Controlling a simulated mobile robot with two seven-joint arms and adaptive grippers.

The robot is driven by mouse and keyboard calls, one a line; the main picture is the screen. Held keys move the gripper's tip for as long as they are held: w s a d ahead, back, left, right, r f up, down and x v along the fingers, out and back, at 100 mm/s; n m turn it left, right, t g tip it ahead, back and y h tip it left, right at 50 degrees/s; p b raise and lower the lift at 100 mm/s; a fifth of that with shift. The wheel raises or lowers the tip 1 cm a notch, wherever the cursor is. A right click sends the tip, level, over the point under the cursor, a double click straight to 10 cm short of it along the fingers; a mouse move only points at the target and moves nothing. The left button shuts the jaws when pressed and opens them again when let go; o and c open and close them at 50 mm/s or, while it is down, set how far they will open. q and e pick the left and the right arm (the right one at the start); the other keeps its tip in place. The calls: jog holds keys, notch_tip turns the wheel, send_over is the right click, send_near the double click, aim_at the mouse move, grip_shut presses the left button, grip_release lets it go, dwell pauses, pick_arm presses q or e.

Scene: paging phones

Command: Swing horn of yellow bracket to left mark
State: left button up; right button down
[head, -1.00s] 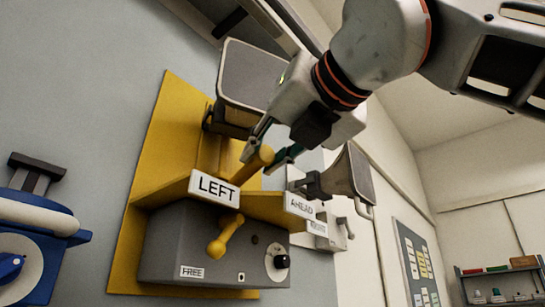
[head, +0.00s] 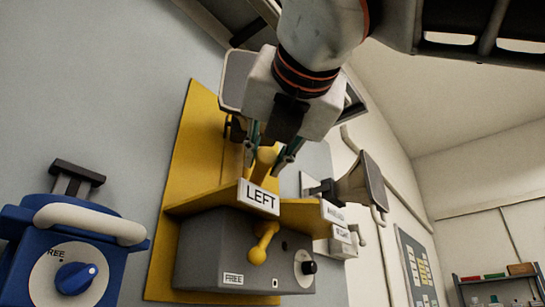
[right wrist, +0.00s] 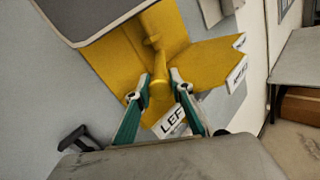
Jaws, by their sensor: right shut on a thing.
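The yellow bracket (head: 190,150) is fixed to the wall, with a grey horn (head: 236,80) above, partly hidden behind my right gripper. The horn's edge also shows in the right wrist view (right wrist: 85,18). My right gripper (head: 268,156) is shut on the bracket's yellow handle (head: 266,157), one finger on each side, as the right wrist view shows (right wrist: 160,92). The handle stands just above the LEFT plate (head: 259,197) on the yellow shelf. A small yellow lever (head: 264,240) sticks out of the grey box below, near a FREE label (head: 233,279). My left gripper is not in view.
A blue unit (head: 120,255) with a dial hangs on the wall at left. A second grey horn (head: 362,185) is on the right, past further plates (head: 336,214). A notice board (head: 417,265) and a shelf (head: 495,285) stand farther right.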

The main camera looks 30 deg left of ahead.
jog(key=shift+s+a+r, duration=0.15)
jog(key=shift+s+a, duration=0.05)
jog(key=shift+s, duration=0.05)
dwell(0.4)
jog(key=c, duration=1.7)
grip_release()
jog(key=v, duration=1.2)
jog(key=shift+s, duration=0.1)
jog(key=shift+a, duration=0.1)
